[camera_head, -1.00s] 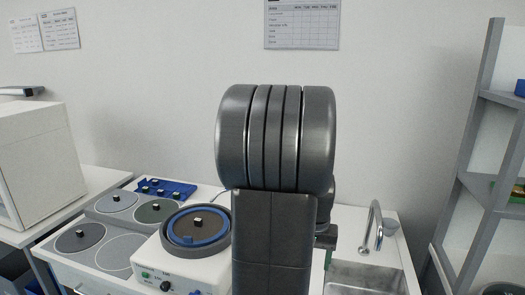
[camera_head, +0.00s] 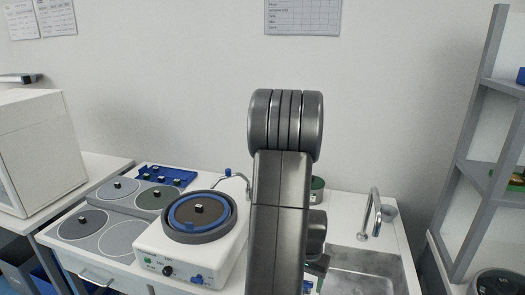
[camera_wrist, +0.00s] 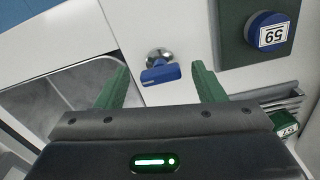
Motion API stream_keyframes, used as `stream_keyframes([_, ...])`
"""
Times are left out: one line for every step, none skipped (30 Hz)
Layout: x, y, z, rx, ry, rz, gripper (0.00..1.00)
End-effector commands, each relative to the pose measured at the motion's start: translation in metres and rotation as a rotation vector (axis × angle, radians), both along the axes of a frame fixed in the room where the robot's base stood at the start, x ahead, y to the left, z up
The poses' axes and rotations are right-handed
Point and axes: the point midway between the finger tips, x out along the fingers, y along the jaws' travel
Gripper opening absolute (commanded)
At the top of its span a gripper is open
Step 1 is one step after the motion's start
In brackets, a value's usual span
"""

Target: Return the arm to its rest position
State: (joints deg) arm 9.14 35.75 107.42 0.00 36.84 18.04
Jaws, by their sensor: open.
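My arm (camera_head: 280,200) rises in the middle of the head view and hides part of the bench behind it. My gripper (camera_wrist: 160,85) shows in the wrist view with its two green fingers spread wide apart and nothing between them. Beyond the fingertips, a blue-handled tap (camera_wrist: 160,72) on a round metal base stands against a white surface. In the head view the gripper's fingers are mostly hidden behind the arm.
A polishing machine (camera_head: 190,250) with a blue-ringed disc stands left of my arm. A sink (camera_head: 365,283) with a faucet (camera_head: 374,215) is to the right. A grey shelf rack (camera_head: 470,165) stands at far right, a white cabinet (camera_head: 40,150) at far left.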

Motion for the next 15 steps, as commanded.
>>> stream_keyframes([-0.0002, 0.0003, 0.0017, 0.0, 0.002, -0.036, 0.63])
stream_keyframes([-0.0002, 0.0003, 0.0017, 0.0, 0.002, -0.06, 0.63])
stream_keyframes([0.0, 0.0004, 0.0018, 0.0, 0.001, -0.092, 0.63])
stream_keyframes([0.0001, 0.0005, 0.002, 0.001, 0.001, -0.116, 0.63])
stream_keyframes([0.0003, 0.0005, 0.0021, 0.0, 0.0, -0.14, 0.63])
stream_keyframes([0.0003, 0.0006, 0.0022, 0.0, 0.0, -0.171, 0.63])
stream_keyframes([0.0004, 0.0007, 0.0022, 0.001, 0.001, -0.195, 0.63])
stream_keyframes([0.0003, 0.0008, 0.0022, 0.001, 0.001, -0.218, 0.63])
stream_keyframes([0.0004, 0.0009, 0.0021, 0.0, 0.001, -0.249, 0.63])
stream_keyframes([0.0004, 0.0009, 0.0022, 0.0, 0.002, -0.274, 0.63])
stream_keyframes([0.0004, 0.001, 0.0022, 0.0, 0.002, -0.298, 0.63])
stream_keyframes([0.0007, 0.0011, 0.0023, 0.0, 0.001, -0.329, 0.63])
stream_keyframes([0.0008, 0.0012, 0.0024, 0.001, 0.001, -0.352, 0.63])
stream_keyframes([0.0009, 0.0012, 0.0026, 0.0, 0.0, -0.375, 0.63])
stream_keyframes([0.0009, 0.0012, 0.0026, 0.001, 0.001, -0.407, 0.63])
